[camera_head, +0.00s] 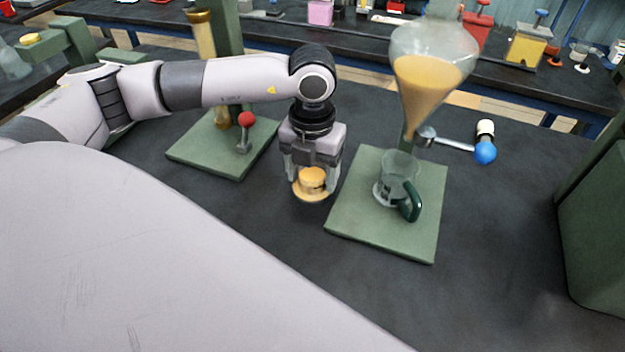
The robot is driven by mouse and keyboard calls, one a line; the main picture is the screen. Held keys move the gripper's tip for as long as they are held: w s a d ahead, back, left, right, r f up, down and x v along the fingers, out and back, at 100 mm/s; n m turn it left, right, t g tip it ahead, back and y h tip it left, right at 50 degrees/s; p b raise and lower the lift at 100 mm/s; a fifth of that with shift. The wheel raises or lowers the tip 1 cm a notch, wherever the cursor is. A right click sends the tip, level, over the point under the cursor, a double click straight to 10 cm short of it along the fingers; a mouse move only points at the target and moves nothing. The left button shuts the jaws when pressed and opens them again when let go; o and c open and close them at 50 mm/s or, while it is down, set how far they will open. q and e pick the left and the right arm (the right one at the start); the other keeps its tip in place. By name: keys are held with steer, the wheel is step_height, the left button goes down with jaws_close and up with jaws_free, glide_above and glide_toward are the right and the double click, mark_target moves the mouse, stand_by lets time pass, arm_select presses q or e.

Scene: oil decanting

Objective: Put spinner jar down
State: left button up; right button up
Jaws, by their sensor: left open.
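My left gripper (312,178) points straight down over the dark bench, between the two green base plates. Its jaws are open. Directly below and between its fingers is a yellow round piece (312,183) with a raised knob on a wider disc. It looks like the spinner jar or its lid, and it seems to rest on the bench. The fingers partly hide it, and I cannot tell whether they touch it. My right gripper is not in view.
To the right, a green plate (345,225) bears a glass mug (398,175) under a glass funnel (428,85) of amber liquid. A valve handle with a blue ball (485,152) sticks out right. Another stand has a red-knobbed lever (246,120). The front bench is clear.

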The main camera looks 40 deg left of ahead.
arm_select(q)
steer(key=c, duration=0.9)
steer(key=shift+c, duration=0.2)
steer(key=shift+r, duration=0.25)
step_height(320, 180, up, 20)
steer(key=shift+f, duration=0.25)
stand_by(0.5)
